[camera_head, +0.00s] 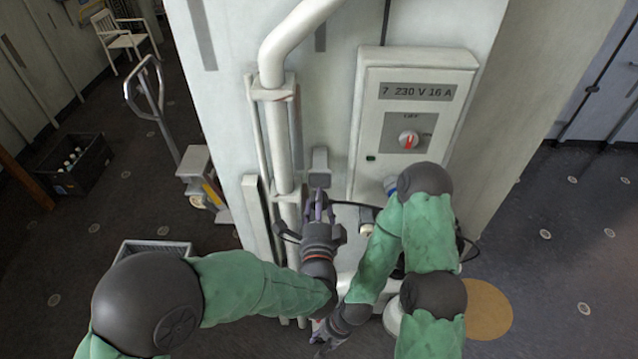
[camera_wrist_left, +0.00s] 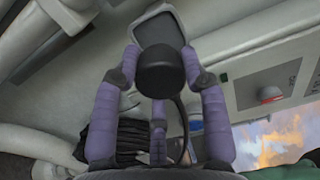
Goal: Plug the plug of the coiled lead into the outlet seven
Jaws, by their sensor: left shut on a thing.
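The outlet box (camera_head: 413,75) is a pale wall unit labelled "7 230 V 16 A", with a red-and-white rotary knob (camera_head: 408,140) under "OFF". A blue part (camera_head: 390,184) shows at its lower edge, mostly hidden by my right arm. My left gripper (camera_head: 318,200) is left of and below the box. In the left wrist view its purple fingers are shut around a black round plug (camera_wrist_left: 162,75). A grey square block (camera_wrist_left: 160,28) lies just beyond the plug; I cannot tell whether they touch. My right gripper (camera_head: 326,334) is low in the head view, its fingers unclear.
Black lead coils (camera_wrist_left: 115,140) show in the left wrist view. A thick white pipe (camera_head: 277,130) runs down left of the box. A trolley (camera_head: 197,170), a crate of bottles (camera_head: 72,163) and a white chair (camera_head: 120,38) stand on the left floor. The right floor is mostly clear.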

